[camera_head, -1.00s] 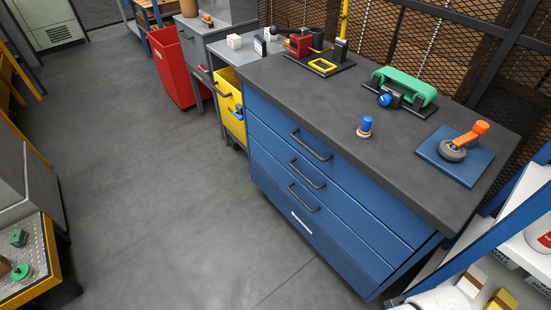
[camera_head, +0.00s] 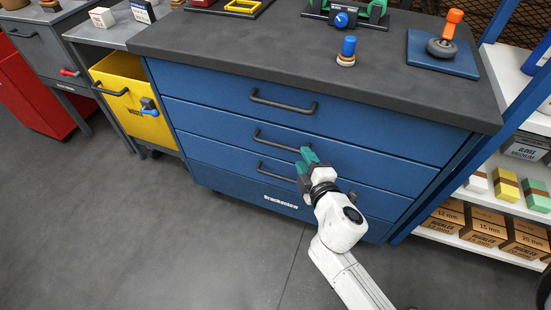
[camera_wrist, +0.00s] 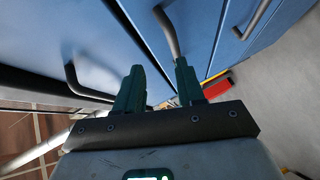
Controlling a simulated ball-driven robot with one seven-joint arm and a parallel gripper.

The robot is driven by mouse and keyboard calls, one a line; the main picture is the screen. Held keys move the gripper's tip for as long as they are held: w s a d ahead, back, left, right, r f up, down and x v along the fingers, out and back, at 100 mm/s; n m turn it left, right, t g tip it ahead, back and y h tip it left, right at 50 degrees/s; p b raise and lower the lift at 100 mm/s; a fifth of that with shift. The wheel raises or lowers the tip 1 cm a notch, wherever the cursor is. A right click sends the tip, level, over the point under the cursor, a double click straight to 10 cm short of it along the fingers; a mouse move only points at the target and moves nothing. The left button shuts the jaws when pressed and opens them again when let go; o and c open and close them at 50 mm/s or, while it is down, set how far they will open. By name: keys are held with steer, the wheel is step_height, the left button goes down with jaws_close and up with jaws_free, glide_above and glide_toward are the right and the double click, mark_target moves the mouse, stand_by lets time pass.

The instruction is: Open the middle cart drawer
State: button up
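The blue cart (camera_head: 350,193) has three stacked drawers with dark bar handles, all shut. The middle drawer (camera_head: 225,122) has its handle (camera_head: 280,141) across the front. My gripper (camera_head: 305,161) is at the right end of this handle, just in front of the drawer. In the wrist view its two teal fingers (camera_wrist: 159,78) stand apart with a gap. The handle (camera_wrist: 168,32) there runs down to the right fingertip, partly hidden by it. I cannot tell whether they touch. No object is held.
The upper handle (camera_head: 283,103) and lower handle (camera_head: 277,171) sit close to my gripper. A yellow bin (camera_head: 130,110) stands left of the cart and a shelf with boxes (camera_head: 490,230) to the right. The floor (camera_head: 150,240) in front is clear. Small items sit on the cart's dark top.

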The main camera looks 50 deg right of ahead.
mark_target(278, 147)
steer(key=w+f+n, duration=0.1)
steer(key=w, duration=0.2)
steer(key=w+d+f+n+t+y, duration=0.1)
steer(key=w, duration=0.3)
steer(key=w+d+f+n+t, duration=0.1)
steer(key=w, duration=0.3)
steer(key=shift+w+f+y+b, duration=0.25)
steer(key=shift+f+y+b, duration=0.05)
steer(key=shift+f+y, duration=0.1)
steer(key=shift+c, duration=0.2)
jaws_close()
